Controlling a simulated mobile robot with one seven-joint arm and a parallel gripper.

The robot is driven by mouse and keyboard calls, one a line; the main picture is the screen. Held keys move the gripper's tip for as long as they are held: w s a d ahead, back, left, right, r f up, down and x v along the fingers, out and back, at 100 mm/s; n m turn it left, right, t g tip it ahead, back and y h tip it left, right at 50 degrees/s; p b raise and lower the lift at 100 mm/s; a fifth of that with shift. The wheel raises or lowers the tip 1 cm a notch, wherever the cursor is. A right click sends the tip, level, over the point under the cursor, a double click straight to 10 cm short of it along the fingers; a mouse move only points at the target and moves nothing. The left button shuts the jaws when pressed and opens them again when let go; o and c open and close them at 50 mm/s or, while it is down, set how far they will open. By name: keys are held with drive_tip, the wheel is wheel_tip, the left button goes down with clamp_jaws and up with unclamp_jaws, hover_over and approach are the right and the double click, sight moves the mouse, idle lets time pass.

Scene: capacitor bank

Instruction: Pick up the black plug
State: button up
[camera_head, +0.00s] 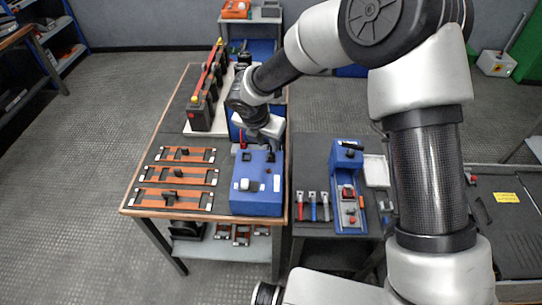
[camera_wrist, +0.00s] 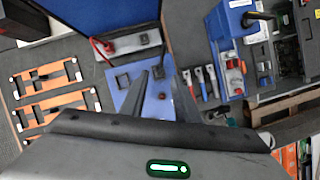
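A blue box (camera_head: 257,195) stands at the front right of the wooden-edged table, with small dark fittings and a white block on top. Its blue top also shows in the wrist view (camera_wrist: 163,105). Small black pieces sit on it, one left of my fingers (camera_wrist: 123,81) and one near the fingertips (camera_wrist: 158,73); I cannot tell which, if either, is the black plug. My gripper (camera_wrist: 160,76) is above the box, its two dark fingers apart with nothing visible between them. In the head view the fingertips are hard to make out.
Several orange bars (camera_head: 180,176) lie left of the box. A row of dark units (camera_head: 208,98) stands behind. A lower table at right holds red and blue hand tools (camera_head: 313,206) and a blue device (camera_head: 346,155) with a black piece on top. A red cable (camera_wrist: 101,46) lies near the fingers.

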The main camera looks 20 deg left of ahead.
sight(271, 150)
drive_tip(key=x, duration=0.4)
drive_tip(key=shift+w+a+f, duration=0.1)
drive_tip(key=shift+f, duration=0.2)
drive_tip(key=shift+c, duration=0.2)
clamp_jaws()
